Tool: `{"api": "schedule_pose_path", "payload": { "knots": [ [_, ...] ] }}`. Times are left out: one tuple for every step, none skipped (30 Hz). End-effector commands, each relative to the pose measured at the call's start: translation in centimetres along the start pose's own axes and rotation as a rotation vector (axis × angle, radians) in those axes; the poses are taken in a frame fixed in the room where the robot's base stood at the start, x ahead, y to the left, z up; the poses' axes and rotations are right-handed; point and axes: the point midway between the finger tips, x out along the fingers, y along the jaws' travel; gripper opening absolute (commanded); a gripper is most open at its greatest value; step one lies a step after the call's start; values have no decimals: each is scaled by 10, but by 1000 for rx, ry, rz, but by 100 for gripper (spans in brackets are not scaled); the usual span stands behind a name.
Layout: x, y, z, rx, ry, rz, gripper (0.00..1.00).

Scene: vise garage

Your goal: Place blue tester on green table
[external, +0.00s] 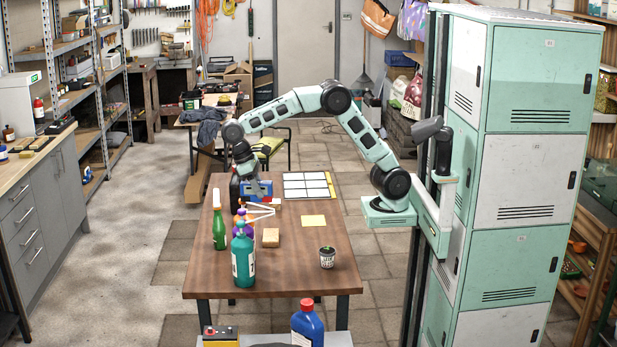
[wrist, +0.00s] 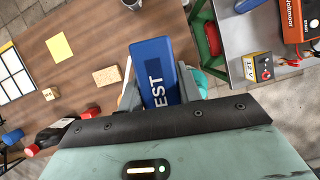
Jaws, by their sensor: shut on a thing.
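The blue tester (external: 258,190) is a blue box in my gripper (external: 254,182), over the far left part of the brown table. In the wrist view the blue tester (wrist: 153,62) shows lettering ending in "EST" and sits between the two fingers of my gripper (wrist: 160,92), which is shut on it. I cannot tell how far its underside is from the tabletop. A small green surface (external: 268,146) shows behind the brown table in the external view; whether it is the green table is unclear. The wrist view shows no green tabletop.
A grey table (wrist: 236,68) carries a yellow battery (wrist: 257,66). Lockers stand right.

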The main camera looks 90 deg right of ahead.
Motion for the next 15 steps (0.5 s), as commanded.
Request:
{"api": "schedule_pose_path", "payload": {
  "knots": [
    [2,-25,-2,14,1,-7,3],
    [3,-39,-1,28,1,-14,3],
    [4,-58,0,46,1,-22,3],
    [5,-72,1,63,0,-29,3],
    [6,-86,3,77,0,-35,3],
    [7,-105,6,98,1,-43,3],
    [9,-119,8,113,0,-50,3],
    [10,-133,11,128,0,-56,3],
    [12,-151,16,149,1,-66,3],
    [14,-165,20,164,0,-72,3],
    [16,-179,24,180,0,-79,3],
    [19,-196,30,201,1,-87,3],
    [21,-210,35,216,1,-94,3],
    [23,-223,41,232,0,-101,3],
    [26,-240,49,252,-1,-109,3]
  ]
}}
